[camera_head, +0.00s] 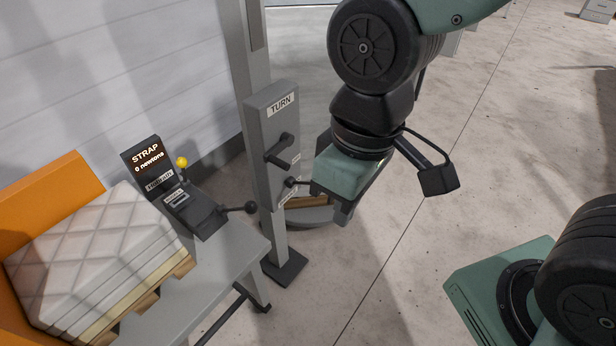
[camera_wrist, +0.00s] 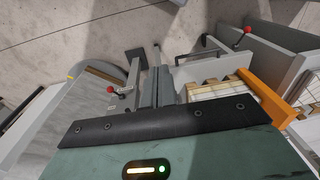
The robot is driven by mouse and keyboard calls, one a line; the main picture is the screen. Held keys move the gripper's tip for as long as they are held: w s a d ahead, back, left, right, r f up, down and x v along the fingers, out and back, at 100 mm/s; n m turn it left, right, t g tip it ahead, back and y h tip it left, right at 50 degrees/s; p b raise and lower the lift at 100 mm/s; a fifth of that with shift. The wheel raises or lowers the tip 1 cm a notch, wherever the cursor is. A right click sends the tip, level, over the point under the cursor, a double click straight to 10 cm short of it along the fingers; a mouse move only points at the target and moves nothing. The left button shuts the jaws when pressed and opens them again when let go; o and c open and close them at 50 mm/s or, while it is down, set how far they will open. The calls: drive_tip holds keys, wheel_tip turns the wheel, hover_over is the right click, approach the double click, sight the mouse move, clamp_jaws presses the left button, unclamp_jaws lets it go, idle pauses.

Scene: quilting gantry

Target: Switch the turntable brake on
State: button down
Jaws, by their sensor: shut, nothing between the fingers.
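A grey control box labelled TURN (camera_head: 275,135) is fixed to an upright post. It carries a black handle (camera_head: 280,149) and, lower down, a short lever with a dark ball knob (camera_head: 290,182). Small labels beside them are too small to read. The turntable (camera_head: 318,216) shows partly behind the post and my gripper, with something wooden on it; its grey disc is at left in the wrist view (camera_wrist: 88,105). My gripper (camera_head: 330,204) is shut and empty, just right of the lower lever; I cannot tell whether it touches it. In the wrist view a red-tipped lever (camera_wrist: 112,90) stands near the disc.
A bench (camera_head: 225,270) at left carries a STRAP display (camera_head: 146,160), a lever with a black ball (camera_head: 250,207) and quilted white pads (camera_head: 95,255) on a pallet, beside an orange panel (camera_head: 50,200). The post's foot (camera_head: 285,268) stands on the floor. Floor to the right is open.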

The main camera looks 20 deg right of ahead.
drive_tip(key=w+a+f+y+b, duration=0.1)
drive_tip(key=w+a+f+b, duration=0.15)
drive_tip(key=w, duration=0.95)
drive_tip(key=w+d+f, duration=0.3)
drive_tip(key=w+f, duration=0.1)
drive_tip(key=w, duration=0.3)
drive_tip(key=w+d+f+m+t+b, duration=0.1)
drive_tip(key=w+d+f, duration=0.3)
drive_tip(key=w, duration=0.4)
drive_tip(key=w+d+f+y+b, duration=0.1)
drive_tip(key=w+d+f, duration=0.3)
drive_tip(key=w, duration=0.3)
drive_tip(key=shift+w+f+m, duration=0.35)
drive_tip(key=shift+f+m, duration=0.05)
drive_tip(key=shift+f, duration=0.15)
hover_over(304, 183)
drive_tip(key=w+d, duration=0.1)
drive_tip(key=d, duration=0.1)
wheel_tip(304, 183, down, 9)
drive_tip(key=f, duration=0.1)
drive_tip(key=s+f, duration=0.1)
drive_tip(key=f, duration=0.2)
drive_tip(key=shift+s+p, duration=0.3)
drive_tip(key=shift+s, duration=0.05)
